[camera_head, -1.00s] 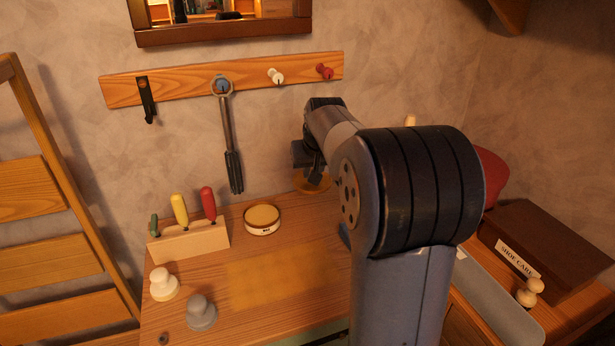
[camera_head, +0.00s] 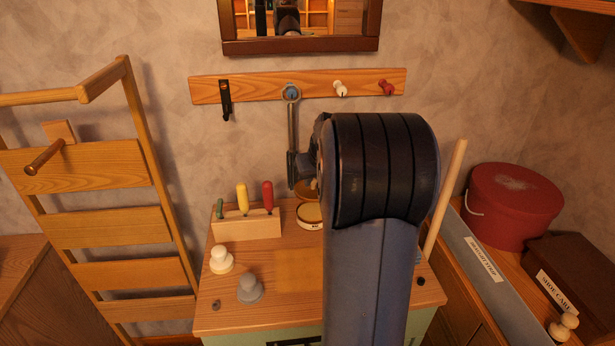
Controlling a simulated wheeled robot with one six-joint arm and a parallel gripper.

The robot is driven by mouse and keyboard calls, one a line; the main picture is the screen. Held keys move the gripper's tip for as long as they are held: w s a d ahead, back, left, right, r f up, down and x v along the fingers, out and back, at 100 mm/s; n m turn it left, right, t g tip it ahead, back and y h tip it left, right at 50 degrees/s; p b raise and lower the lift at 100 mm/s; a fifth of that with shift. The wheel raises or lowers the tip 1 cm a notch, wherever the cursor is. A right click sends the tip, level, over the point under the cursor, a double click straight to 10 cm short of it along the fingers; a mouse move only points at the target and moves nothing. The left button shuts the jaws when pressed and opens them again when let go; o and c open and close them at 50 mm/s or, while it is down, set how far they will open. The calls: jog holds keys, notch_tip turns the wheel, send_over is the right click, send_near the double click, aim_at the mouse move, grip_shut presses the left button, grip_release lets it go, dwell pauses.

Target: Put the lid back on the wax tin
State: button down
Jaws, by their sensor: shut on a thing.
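The wax tin (camera_head: 308,220) stands open on the wooden cabinet top, a round pale tin with a dark label and yellowish wax inside. My arm covers its right part. My gripper (camera_head: 311,178) is mostly hidden behind my arm, just behind and above the tin in the picture. It is shut on the lid (camera_head: 303,189), a tan disc of which only the left part shows. The lid looks apart from the tin, but its height above the top cannot be judged.
A wooden block with coloured-handled tools (camera_head: 246,226) stands left of the tin. A white knobbed piece (camera_head: 221,260) and a grey one (camera_head: 250,289) stand in front. A tool (camera_head: 292,140) hangs from the peg rail behind. A pale stick (camera_head: 445,200) leans at right.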

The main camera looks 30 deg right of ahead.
aim_at(316, 193)
jog(key=shift+f+b, duration=2.35)
jog(key=shift+f, duration=0.8)
jog(key=shift+f, duration=0.15)
jog(key=c, duration=0.7)
grip_release()
jog(key=shift+c, duration=0.2)
jog(key=shift+r+p, duration=2.6)
jog(key=shift+r, duration=0.95)
